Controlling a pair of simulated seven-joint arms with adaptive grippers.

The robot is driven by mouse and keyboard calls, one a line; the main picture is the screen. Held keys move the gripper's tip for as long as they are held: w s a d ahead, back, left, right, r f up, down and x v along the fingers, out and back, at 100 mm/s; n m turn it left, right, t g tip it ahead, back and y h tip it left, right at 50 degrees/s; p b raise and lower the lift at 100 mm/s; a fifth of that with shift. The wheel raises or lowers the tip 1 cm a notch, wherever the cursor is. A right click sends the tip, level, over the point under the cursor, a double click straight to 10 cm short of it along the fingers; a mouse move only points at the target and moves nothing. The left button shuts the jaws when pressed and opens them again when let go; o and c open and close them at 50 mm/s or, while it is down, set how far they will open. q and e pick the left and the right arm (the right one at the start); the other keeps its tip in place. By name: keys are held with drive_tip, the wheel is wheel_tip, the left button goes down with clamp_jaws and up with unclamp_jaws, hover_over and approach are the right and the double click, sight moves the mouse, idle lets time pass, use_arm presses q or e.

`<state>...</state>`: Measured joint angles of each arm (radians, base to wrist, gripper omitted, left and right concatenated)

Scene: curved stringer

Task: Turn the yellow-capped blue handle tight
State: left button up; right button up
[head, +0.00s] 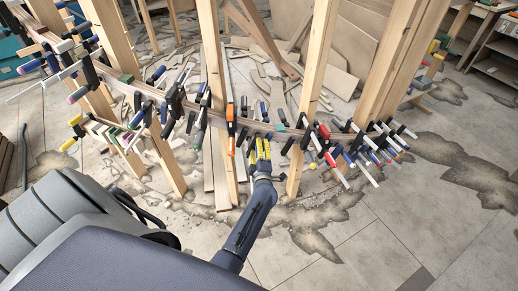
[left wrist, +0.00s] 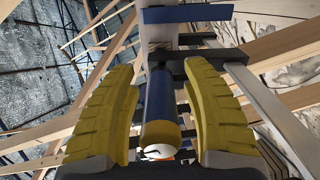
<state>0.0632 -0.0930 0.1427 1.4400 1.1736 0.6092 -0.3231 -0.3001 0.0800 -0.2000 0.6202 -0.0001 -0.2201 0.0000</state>
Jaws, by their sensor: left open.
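The blue handle (left wrist: 158,98) with a yellow band (left wrist: 160,134) and a pale round end stands in the middle of the left wrist view, pointing toward the camera. My left gripper (left wrist: 166,112) is open, with one yellow ribbed finger on each side of the handle. A gap shows between the handle and each finger. In the head view my left gripper (head: 261,150) is at the clamp row near the middle of the curved stringer (head: 274,127). I cannot pick out the handle there. My right gripper is not in view.
Several clamps with coloured handles crowd the stringer on both sides, with a dense cluster (head: 352,147) to the right. An orange clamp (head: 231,128) stands just left of my gripper. Upright wooden posts (head: 318,85) rise around it. The tiled floor (head: 365,235) in front is open.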

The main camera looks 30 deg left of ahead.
use_arm(q)
drive_tip(key=v, duration=0.7)
drive_tip(key=shift+s+d, duration=0.2)
drive_tip(key=shift+s, duration=0.1)
idle(0.3)
drive_tip(key=v, duration=1.1)
drive_tip(key=shift+d, duration=0.15)
drive_tip(key=shift+w, duration=0.2)
idle(0.3)
drive_tip(key=x, duration=0.9)
